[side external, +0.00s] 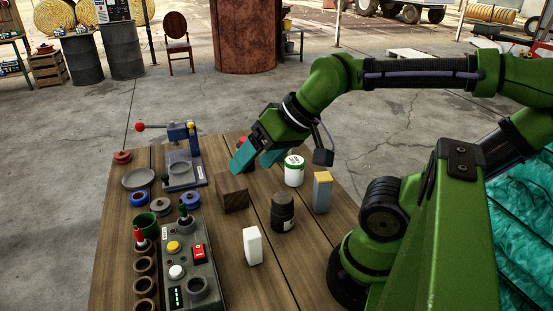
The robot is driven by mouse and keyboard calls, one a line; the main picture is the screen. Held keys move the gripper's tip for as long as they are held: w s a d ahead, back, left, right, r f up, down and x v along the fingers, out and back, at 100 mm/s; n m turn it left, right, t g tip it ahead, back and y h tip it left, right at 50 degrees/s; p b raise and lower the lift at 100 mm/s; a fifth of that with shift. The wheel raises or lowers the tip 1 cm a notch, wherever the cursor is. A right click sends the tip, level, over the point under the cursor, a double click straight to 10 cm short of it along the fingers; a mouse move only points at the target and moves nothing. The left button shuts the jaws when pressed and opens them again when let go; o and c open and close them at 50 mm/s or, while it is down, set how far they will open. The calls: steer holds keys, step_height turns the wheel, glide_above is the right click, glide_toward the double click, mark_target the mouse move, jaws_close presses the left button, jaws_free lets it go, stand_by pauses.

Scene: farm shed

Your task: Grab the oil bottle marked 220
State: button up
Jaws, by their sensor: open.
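My gripper (253,163) has teal fingers that stand apart. It is above the wooden table, just behind a dark brown wooden block (232,193), with nothing visible between the fingers. A dark round bottle or jar (283,215) stands upright in front and to the right of the gripper. A white container with a green top band (294,172) stands to the right of the gripper. A red-topped item (243,140) is mostly hidden behind the fingers. I cannot read the number 220 on any of them, so I cannot tell which is the marked oil bottle.
A white block (252,246) and a grey block with a yellow top (322,192) stand near the containers. A grey control box (187,262), several rings, a green cup (146,225) and a blue vise-like tool (185,165) fill the left side. Bare planks (300,290) show at the front.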

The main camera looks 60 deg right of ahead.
steer(key=w+d+f+m+g+h, duration=0.25)
steer(key=w+d, duration=0.55)
steer(key=d, duration=0.5)
steer(key=w+d+f+m+g+h, duration=0.15)
steer(key=w+d+f, duration=0.25)
steer(key=w+d, duration=0.6)
steer(key=shift+h, duration=0.4)
steer(key=d+f, duration=0.1)
steer(key=f, duration=0.2)
steer(key=d+f, duration=0.2)
steer(key=f, duration=0.1)
steer(key=d+f, duration=0.1)
steer(key=f, duration=0.2)
steer(key=shift+w+d, duration=0.35)
steer(key=shift+w, duration=0.05)
steer(key=shift+w+x, duration=0.15)
steer(key=shift+x, duration=1.35)
steer(key=shift+w+x, duration=0.1)
steer(key=shift+x, duration=1.45)
steer(key=shift+d+r, duration=0.15)
steer(key=shift+c, duration=0.2)
steer(key=c, duration=1.2)
steer(key=shift+o, duration=0.2)
